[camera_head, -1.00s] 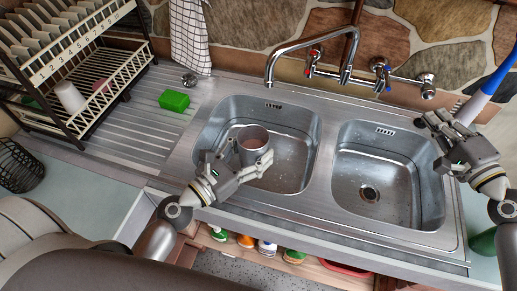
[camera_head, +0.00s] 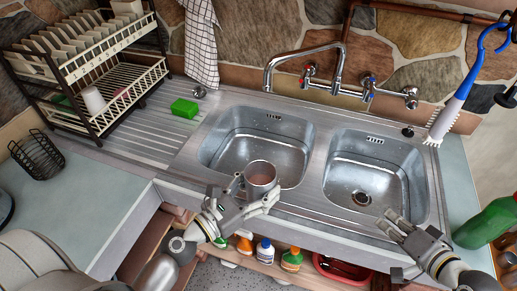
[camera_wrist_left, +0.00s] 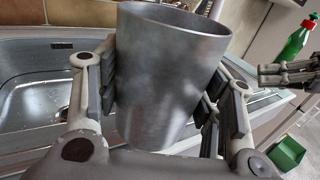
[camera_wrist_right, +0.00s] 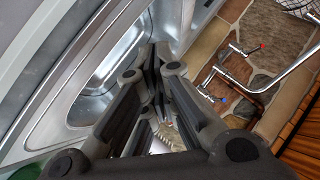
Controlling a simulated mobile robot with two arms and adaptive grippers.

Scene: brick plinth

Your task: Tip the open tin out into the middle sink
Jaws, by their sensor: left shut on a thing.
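The open tin (camera_head: 261,193), a grey metal cylinder, is upright in my left gripper (camera_head: 256,200), mouth up with a reddish-brown inside. It is over the front rim of the left basin (camera_head: 235,150), near its right end. In the left wrist view the tin (camera_wrist_left: 168,75) fills the space between the fingers. My right gripper (camera_head: 397,226) is empty over the front right corner of the right basin (camera_head: 345,180); its fingers are together in the right wrist view (camera_wrist_right: 155,65). Two basins show; I cannot tell which is called the middle sink.
A tap (camera_head: 338,65) arches behind the basins. A green sponge (camera_head: 184,108) lies on the ribbed drainer left of them, by a dish rack (camera_head: 85,50). A brush (camera_head: 445,118) and green bottle (camera_head: 487,223) are at right. Several bottles stand on a shelf below the counter.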

